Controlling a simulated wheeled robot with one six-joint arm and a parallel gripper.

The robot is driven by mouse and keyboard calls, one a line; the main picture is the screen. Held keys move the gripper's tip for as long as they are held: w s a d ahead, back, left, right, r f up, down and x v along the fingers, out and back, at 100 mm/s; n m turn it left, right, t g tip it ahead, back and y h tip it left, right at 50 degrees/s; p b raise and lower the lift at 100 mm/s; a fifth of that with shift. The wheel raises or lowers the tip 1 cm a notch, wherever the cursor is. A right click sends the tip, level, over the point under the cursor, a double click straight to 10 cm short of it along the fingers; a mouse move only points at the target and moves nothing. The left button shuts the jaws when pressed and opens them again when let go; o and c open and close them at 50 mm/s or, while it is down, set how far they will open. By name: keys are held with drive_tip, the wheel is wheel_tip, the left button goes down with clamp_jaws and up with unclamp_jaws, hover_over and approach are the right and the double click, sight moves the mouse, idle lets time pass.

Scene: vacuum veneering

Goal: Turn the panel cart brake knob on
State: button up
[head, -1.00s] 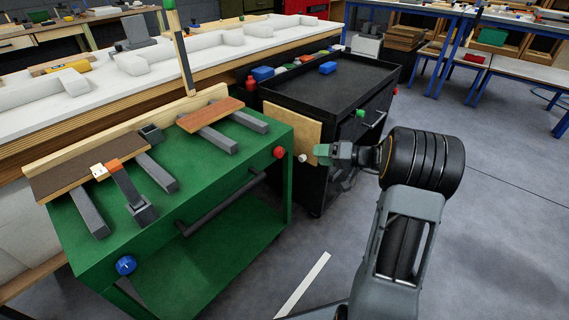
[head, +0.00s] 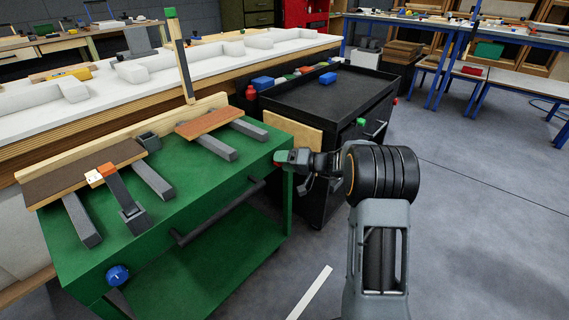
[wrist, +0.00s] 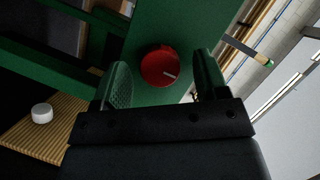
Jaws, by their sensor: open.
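The green panel cart (head: 262,205) stands at the left, with a blue knob (head: 117,275) low on its near-left corner. A round red knob (wrist: 160,66) with a short white mark sits on its green end face. The mark points right and slightly up in the wrist view. My gripper (head: 284,157) is at the cart's right corner in the head view and mostly hides the red knob there. In the wrist view my gripper (wrist: 161,74) is open, with one green finger on each side of the red knob. Contact cannot be told.
Panels and grey clamp bars lie on the cart, including a reddish-brown board (head: 208,122). A black cart (head: 325,98) with a wooden side panel (head: 293,133) stands just behind my gripper. A long white-topped bench (head: 100,92) runs behind. Floor at right is clear.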

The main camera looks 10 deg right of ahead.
drive_tip(key=shift+a, duration=0.1)
drive_tip(key=shift+c, duration=0.3)
drive_tip(key=c, duration=0.9)
drive_tip(key=shift+o, duration=0.2)
drive_tip(key=shift+f+m+t+y+p, duration=0.1)
drive_tip(key=shift+m+t+y+p, duration=0.6)
drive_tip(key=shift+m, duration=2.35)
drive_tip(key=shift+f+m+t+y+p, duration=0.15)
drive_tip(key=shift+m+t+y+p, duration=0.6)
drive_tip(key=shift+m, duration=2.25)
drive_tip(key=shift+f+m+t+y+p, duration=0.1)
drive_tip(key=shift+m+t+y, duration=0.25)
drive_tip(key=shift+m+t, duration=1.75)
drive_tip(key=shift+m+g, duration=0.85)
drive_tip(key=shift+m, duration=0.4)
drive_tip(key=o, duration=0.9)
